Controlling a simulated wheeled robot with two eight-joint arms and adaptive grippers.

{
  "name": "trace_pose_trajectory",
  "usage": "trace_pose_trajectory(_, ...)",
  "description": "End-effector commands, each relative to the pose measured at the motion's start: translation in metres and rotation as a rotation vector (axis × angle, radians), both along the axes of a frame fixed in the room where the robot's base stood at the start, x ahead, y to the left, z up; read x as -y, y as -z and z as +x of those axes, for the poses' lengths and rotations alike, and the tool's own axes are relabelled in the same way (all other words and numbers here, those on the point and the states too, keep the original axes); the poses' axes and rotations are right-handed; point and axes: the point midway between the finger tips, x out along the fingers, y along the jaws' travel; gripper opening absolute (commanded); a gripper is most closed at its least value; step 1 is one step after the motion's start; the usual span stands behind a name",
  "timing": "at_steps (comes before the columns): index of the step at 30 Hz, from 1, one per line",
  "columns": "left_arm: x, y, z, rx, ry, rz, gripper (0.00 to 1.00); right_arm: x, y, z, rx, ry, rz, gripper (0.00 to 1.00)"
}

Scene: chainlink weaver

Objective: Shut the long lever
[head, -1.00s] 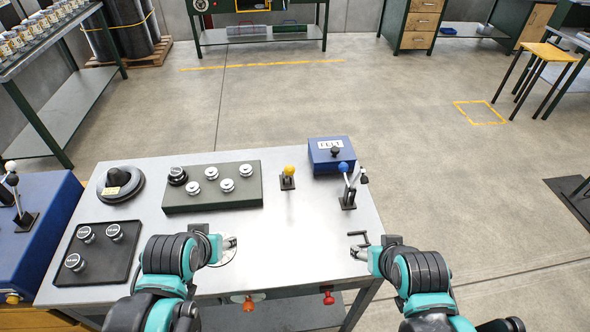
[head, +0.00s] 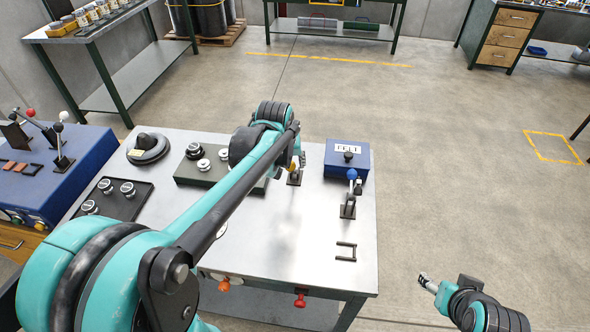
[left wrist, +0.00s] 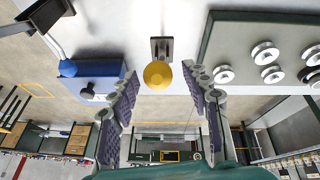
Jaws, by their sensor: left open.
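A lever with a yellow knob (head: 292,167) stands on a dark base on the grey table, partly hidden by my left arm in the head view. In the left wrist view its yellow knob (left wrist: 157,76) lies between the fingertips of my open left gripper (left wrist: 160,80); contact cannot be told. A blue-knobbed lever (head: 352,176) stands to the right on its own dark base. No label shows which lever is the long one. My right gripper (head: 428,283) is off the table's right side, apart from everything; its jaws are too small to read.
A blue box marked FELT (head: 347,161) stands behind the blue-knobbed lever. A green block with round pieces (head: 190,170) is left of the yellow lever. A blue cabinet with levers (head: 83,158) stands at left.

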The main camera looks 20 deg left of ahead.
Motion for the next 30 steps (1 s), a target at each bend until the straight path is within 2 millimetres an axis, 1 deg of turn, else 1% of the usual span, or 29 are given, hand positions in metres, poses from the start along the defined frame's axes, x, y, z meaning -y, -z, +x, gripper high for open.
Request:
trace_pose_trajectory(1,0.0,0.011,0.004,0.0,0.001,0.0,0.48,0.0,0.006,0.0,0.0,0.0,0.0,0.6)
trace_pose_trajectory(6,-0.001,0.029,0.012,0.0,0.001,0.0,0.48,0.0,0.013,0.0,0.0,0.0,0.0,0.6)
trace_pose_trajectory(10,-0.002,0.033,0.014,0.001,0.001,0.001,0.48,0.0,0.014,0.0,0.0,0.0,0.0,0.6)
trace_pose_trajectory(17,-0.002,0.033,0.014,0.0,0.001,0.0,0.48,0.0,0.013,0.0,0.0,0.0,0.0,0.6)
trace_pose_trajectory(20,-0.002,0.033,0.014,0.001,0.001,0.001,0.24,0.0,0.013,0.0,0.0,0.0,0.0,0.6)
trace_pose_trajectory(21,-0.002,0.033,0.014,0.001,0.001,0.001,0.13,0.0,0.013,0.0,0.0,0.0,0.0,0.6)
trace_pose_trajectory(22,-0.002,0.033,0.014,0.001,0.001,0.001,0.05,0.0,0.013,0.0,0.0,0.0,0.0,0.6)
trace_pose_trajectory(23,-0.002,0.033,0.014,0.001,0.001,0.001,0.0,0.0,0.013,0.0,0.0,0.0,0.0,0.6)
trace_pose_trajectory(30,-0.002,0.033,0.014,0.001,0.001,0.001,0.0,0.0,0.013,0.0,0.0,0.0,0.0,0.6)
